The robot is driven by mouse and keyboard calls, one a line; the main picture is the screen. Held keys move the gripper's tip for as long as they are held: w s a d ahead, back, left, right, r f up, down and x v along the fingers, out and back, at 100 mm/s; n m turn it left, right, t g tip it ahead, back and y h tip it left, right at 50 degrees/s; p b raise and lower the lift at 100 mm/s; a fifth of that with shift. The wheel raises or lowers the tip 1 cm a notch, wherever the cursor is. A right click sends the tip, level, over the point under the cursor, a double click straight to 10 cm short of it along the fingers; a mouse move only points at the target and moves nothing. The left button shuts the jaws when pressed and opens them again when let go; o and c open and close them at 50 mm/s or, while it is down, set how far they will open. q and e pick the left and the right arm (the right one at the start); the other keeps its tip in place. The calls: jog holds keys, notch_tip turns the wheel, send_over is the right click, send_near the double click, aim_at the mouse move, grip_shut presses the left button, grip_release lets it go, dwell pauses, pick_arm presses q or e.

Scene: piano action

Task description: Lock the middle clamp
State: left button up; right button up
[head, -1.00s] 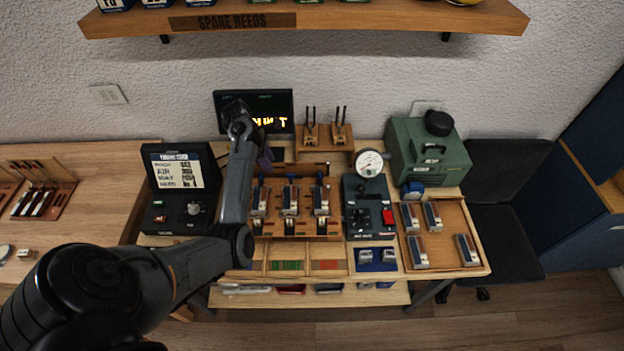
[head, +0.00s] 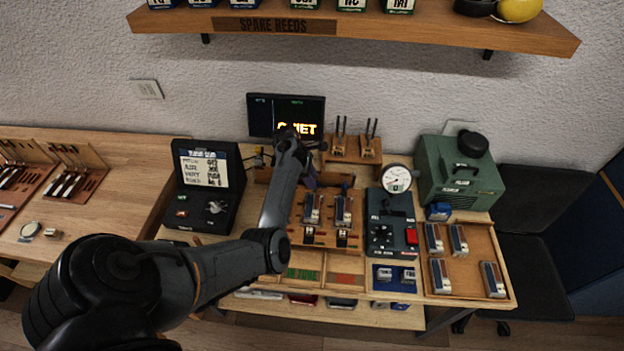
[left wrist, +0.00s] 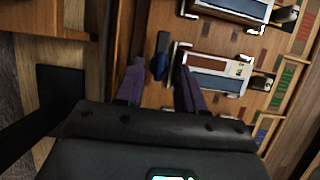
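The fixture (head: 356,236) holds a row of metal-and-wood reed blocks with blue clamp levers. In the head view the middle block (head: 313,208) and right block (head: 343,211) show; my left arm hides the left one. My left gripper (head: 309,181) is low at the back of the row, by the middle clamp. In the left wrist view my left gripper (left wrist: 160,84) is open, with purple fingers apart. A blue lever (left wrist: 161,55) stands just beyond and between the fingertips; contact is not clear. A block (left wrist: 215,72) lies right of it. My right gripper is not in view.
A black control box (head: 208,190) stands left of the fixture and a gauge unit (head: 392,228) right of it. A screen (head: 286,116) and a wooden stand (head: 352,148) are behind. A tray of blocks (head: 462,283) lies at right. A shelf (head: 380,24) hangs above.

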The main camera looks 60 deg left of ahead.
pick_arm(q)
jog(key=shift+w+f, duration=0.15)
jog(key=shift+f, duration=0.1)
jog(key=shift+c, duration=0.3)
grip_shut()
